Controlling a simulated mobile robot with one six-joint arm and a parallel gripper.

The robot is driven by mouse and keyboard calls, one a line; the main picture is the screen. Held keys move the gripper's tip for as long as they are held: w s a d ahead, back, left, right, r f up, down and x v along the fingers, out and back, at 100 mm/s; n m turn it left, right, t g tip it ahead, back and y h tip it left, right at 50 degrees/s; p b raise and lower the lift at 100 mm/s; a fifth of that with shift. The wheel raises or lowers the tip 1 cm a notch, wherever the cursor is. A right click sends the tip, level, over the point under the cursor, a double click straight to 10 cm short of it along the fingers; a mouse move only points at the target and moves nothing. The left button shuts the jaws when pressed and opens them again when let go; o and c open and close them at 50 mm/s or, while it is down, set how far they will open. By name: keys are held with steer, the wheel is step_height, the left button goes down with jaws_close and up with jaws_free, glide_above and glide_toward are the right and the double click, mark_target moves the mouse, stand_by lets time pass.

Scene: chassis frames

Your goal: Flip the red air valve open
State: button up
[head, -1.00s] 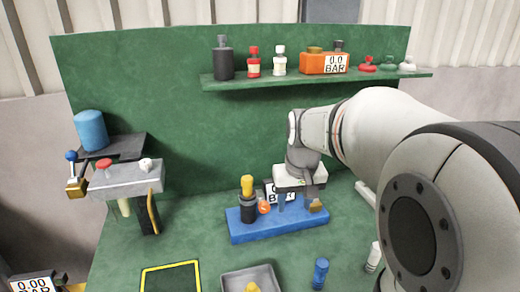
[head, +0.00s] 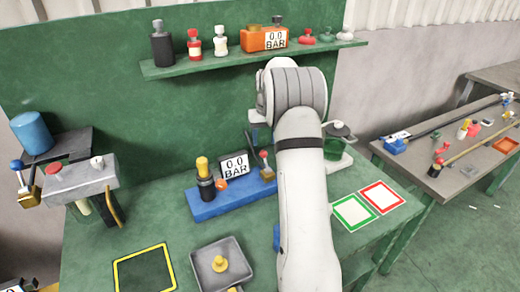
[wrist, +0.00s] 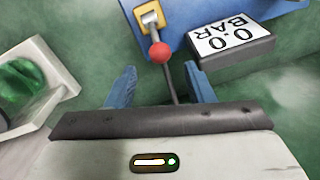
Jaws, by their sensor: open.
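The red air valve is a lever with a red ball knob (head: 264,155) on a brass body (head: 267,173), at the right end of the blue base (head: 230,198). In the wrist view the red knob (wrist: 160,53) stands on a short silver lever (wrist: 150,20) leaning towards my gripper. My gripper (wrist: 160,86) is open and empty. Its two blue fingers lie left and right of the knob's line, with the knob slightly beyond the tips in the picture; contact is not visible. In the head view my arm hides most of the gripper.
A 0.0 BAR display (head: 235,166) and a yellow-topped black part (head: 204,178) stand on or beside the base. A green-and-white object (wrist: 22,80) lies left in the wrist view. A grey tray (head: 222,262) stands in front. A shelf (head: 250,58) runs behind.

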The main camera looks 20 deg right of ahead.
mark_target(264, 158)
steer(key=shift+a+f+p, duration=0.15)
steer(key=shift+f+p, duration=0.3)
steer(key=shift+f, duration=2.2)
jaws_close()
